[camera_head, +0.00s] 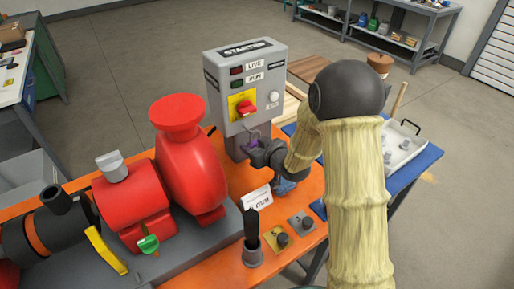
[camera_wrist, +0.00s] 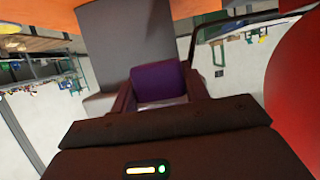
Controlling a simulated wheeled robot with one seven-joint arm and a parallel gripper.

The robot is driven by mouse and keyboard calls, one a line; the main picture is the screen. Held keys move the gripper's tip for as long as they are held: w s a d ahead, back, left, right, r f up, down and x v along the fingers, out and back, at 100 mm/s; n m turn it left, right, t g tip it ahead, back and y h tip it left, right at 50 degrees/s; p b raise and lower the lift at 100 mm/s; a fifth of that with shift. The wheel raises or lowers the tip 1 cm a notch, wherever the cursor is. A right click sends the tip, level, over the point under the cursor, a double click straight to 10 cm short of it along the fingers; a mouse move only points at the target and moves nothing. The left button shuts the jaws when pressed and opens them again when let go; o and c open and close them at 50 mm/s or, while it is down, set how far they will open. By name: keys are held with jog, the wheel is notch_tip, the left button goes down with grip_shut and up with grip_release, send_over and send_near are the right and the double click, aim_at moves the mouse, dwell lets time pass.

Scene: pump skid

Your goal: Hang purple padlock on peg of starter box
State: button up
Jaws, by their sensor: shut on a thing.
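The purple padlock (camera_head: 252,142) is between the jaws of my gripper (camera_head: 257,148), at the lower front of the starter box. In the wrist view the padlock's purple body (camera_wrist: 158,82) fills the gap between the two fingers (camera_wrist: 158,98). The grey starter box (camera_head: 226,92) stands upright, with a red rotary switch on a yellow plate (camera_head: 240,105) above the padlock. A grey surface (camera_wrist: 125,45) lies just beyond the padlock in the wrist view. I cannot make out the peg, or whether the shackle is around it.
A red pump (camera_head: 186,165) stands close left of the box on the orange bench top (camera_head: 240,182). A white card (camera_head: 258,198), a dark upright holder (camera_head: 252,250) and small knobbed plates (camera_head: 276,238) are in front. A white tray (camera_head: 402,150) is at the right.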

aim_at(241, 138)
jog(key=shift+r+x, duration=0.15)
jog(key=shift+x, duration=1.05)
jog(key=shift+r+x, duration=0.15)
jog(key=shift+x, duration=1)
jog(key=shift+w+a, duration=0.1)
jog(key=o, duration=1.1)
jog(key=shift+o, duration=0.2)
jog(key=b+v, duration=0.1)
jog(key=v, duration=1.6)
jog(key=shift+b, duration=0.4)
